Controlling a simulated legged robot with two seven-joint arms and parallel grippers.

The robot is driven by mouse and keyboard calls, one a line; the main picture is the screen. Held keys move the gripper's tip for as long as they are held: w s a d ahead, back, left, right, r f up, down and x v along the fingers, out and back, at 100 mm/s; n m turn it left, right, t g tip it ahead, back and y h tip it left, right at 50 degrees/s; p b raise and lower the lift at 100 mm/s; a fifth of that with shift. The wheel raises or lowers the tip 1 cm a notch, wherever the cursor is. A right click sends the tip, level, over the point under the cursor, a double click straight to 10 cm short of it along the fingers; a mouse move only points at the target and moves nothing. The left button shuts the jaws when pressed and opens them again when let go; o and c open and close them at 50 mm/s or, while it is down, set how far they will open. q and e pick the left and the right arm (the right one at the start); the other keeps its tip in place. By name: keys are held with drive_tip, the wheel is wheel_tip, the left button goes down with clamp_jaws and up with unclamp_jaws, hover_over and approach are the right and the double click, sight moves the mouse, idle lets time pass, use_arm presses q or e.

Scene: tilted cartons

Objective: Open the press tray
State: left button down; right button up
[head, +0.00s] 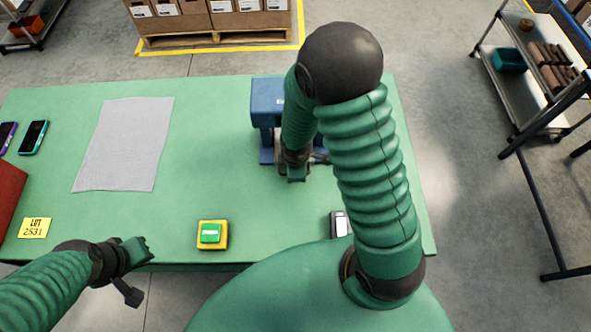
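The blue press (266,98) stands at the back right of the green table, and my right arm covers much of it. A small grey part shows at its lower right, but I cannot tell whether it is the press tray. My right gripper (296,176) points down at the front of the press. Its fingers are too hidden to tell whether they are open or hold anything. My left gripper (141,272) is open and empty at the table's front edge, left of the green button on a yellow base (211,234), well away from the press.
The green table (215,160) has a grey cloth (125,143), phones (33,137), a yellow lot card (35,228) and a red box (8,195) at left. A small dark device (339,223) lies near the front right. The middle is clear.

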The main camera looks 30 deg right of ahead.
clamp_jaws()
drive_tip(key=shift+r, duration=0.1)
drive_tip(key=shift+w, duration=0.1)
idle(1.0)
